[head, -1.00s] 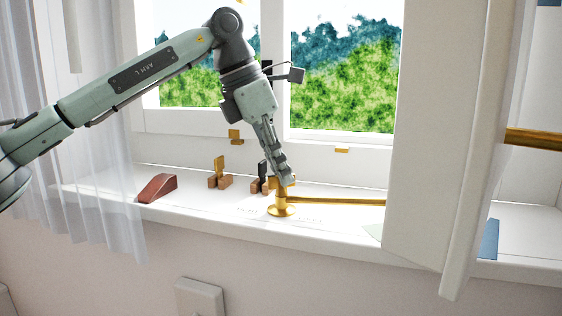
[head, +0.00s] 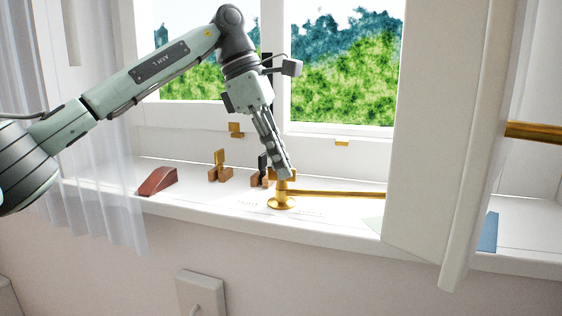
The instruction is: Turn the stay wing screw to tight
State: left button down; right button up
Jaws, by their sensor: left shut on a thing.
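The brass stay wing screw (head: 291,175) sits on top of a brass post with a round base (head: 281,203) on the white window sill. A brass stay bar (head: 338,194) runs right from the post to the open white casement (head: 430,130). My left gripper (head: 284,174) comes down from above and is shut on the wing screw; its fingers hide part of the screw. Small markings on the sill by the base are too faint to read. My right gripper is not in view.
A dark red wedge (head: 158,182) lies on the sill at left. Two small wooden blocks with upright pieces, one brass (head: 219,168) and one black (head: 262,172), stand behind the post. A sheer curtain (head: 100,190) hangs at left. A blue item (head: 489,232) is at right.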

pick_arm(q)
jog(key=shift+r, duration=0.1)
jog(key=c, duration=1.7)
grip_release()
jog(key=v, duration=1.2)
